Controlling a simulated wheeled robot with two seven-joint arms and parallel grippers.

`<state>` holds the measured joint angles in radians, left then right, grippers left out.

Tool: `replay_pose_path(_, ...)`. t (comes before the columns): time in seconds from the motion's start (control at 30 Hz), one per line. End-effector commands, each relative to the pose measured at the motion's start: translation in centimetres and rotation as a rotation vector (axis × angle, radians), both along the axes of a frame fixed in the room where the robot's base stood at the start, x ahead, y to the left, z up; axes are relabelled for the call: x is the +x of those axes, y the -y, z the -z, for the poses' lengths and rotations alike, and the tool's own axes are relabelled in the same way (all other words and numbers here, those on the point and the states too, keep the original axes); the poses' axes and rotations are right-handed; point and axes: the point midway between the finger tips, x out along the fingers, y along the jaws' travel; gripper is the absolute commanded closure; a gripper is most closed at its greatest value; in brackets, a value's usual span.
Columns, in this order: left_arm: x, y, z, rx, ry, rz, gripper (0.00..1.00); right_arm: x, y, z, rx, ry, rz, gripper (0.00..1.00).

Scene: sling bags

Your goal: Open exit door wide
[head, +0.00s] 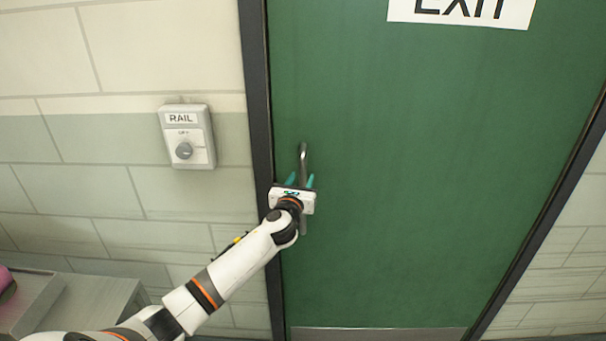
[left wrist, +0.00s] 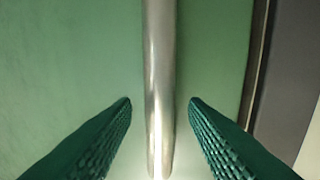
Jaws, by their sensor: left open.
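The green exit door (head: 420,180) stands shut in its dark frame, with an EXIT sign (head: 462,10) at its top. A vertical metal bar handle (head: 303,152) is on the door's left side. My left gripper (head: 301,181) is at the handle, partly covering its middle. In the left wrist view the handle (left wrist: 158,70) runs between the two open green fingers (left wrist: 160,102), with a gap on each side. My right gripper is not in view.
A RAIL switch box (head: 188,137) with a knob is on the tiled wall left of the dark door frame (head: 258,100). A grey bench or cabinet (head: 85,300) with a pink item (head: 6,282) is at lower left.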

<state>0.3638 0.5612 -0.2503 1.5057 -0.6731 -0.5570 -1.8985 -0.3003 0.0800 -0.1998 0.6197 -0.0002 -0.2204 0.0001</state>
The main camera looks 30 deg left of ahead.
Motion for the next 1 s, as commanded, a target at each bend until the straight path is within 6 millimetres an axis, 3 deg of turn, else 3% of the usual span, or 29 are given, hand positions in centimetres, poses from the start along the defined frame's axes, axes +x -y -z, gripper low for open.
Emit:
replay_pose_path(0.2, 2.0, -0.7, 0.0, 0.0, 0.001, -0.001, 0.6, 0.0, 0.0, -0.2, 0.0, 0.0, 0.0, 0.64)
replay_pose_path(0.57, 2.5, -0.9, 0.0, 0.0, 0.001, 0.001, 0.6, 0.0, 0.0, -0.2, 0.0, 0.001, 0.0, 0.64)
replay_pose_path(0.67, 2.5, -0.9, 0.0, 0.0, 0.0, 0.001, 0.71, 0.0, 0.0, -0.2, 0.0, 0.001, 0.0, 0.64)
replay_pose_path(0.83, 2.4, -0.9, 0.0, 0.0, 0.0, 0.001, 0.99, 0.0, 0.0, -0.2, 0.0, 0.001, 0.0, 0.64)
replay_pose_path(1.0, 2.4, -0.9, 0.0, 0.0, 0.0, 0.001, 1.0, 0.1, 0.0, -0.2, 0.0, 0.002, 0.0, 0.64)
